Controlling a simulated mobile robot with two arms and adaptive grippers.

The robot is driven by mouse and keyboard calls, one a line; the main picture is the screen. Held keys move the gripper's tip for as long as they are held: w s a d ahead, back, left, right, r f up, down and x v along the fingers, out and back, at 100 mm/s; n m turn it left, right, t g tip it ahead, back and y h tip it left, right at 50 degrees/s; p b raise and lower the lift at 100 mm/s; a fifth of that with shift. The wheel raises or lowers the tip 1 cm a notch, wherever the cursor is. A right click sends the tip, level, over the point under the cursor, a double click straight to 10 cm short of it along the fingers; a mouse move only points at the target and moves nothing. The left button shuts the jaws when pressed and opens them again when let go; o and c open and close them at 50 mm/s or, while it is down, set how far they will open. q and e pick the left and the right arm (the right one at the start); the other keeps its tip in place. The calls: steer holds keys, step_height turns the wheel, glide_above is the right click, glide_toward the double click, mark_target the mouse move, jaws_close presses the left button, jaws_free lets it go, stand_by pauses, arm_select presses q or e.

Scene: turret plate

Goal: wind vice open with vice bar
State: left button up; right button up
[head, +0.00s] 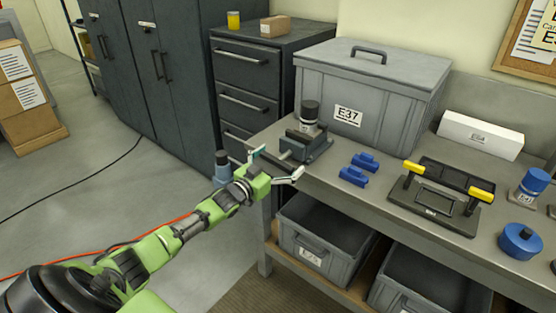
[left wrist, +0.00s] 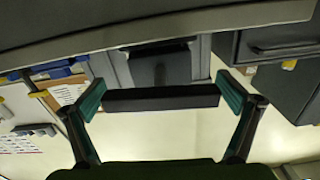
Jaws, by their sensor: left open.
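The grey vice (head: 318,148) sits at the left front corner of the workbench, with a dark round-topped object standing on or just behind it. My left gripper (head: 278,164) is open at the front of the vice, its fingers spread to either side. In the left wrist view a dark straight bar (left wrist: 160,97), which looks like the vice bar, spans nearly the whole gap between the open fingers. Whether the fingers touch its ends I cannot tell. In the head view the bar is too small to make out clearly. My right gripper is not in view.
The workbench (head: 340,205) also carries a large grey E37 crate (head: 400,88), blue blocks (head: 353,176), a black frame with yellow grips (head: 435,195) and a white box (head: 480,137). Grey bins (head: 310,250) stand on the shelf below. A drawer cabinet (head: 243,95) stands behind.

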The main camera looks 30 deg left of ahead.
arm_select(q)
steer(key=s, duration=1.2)
steer(key=shift+a+r, duration=0.15)
steer(key=shift+a, duration=0.3)
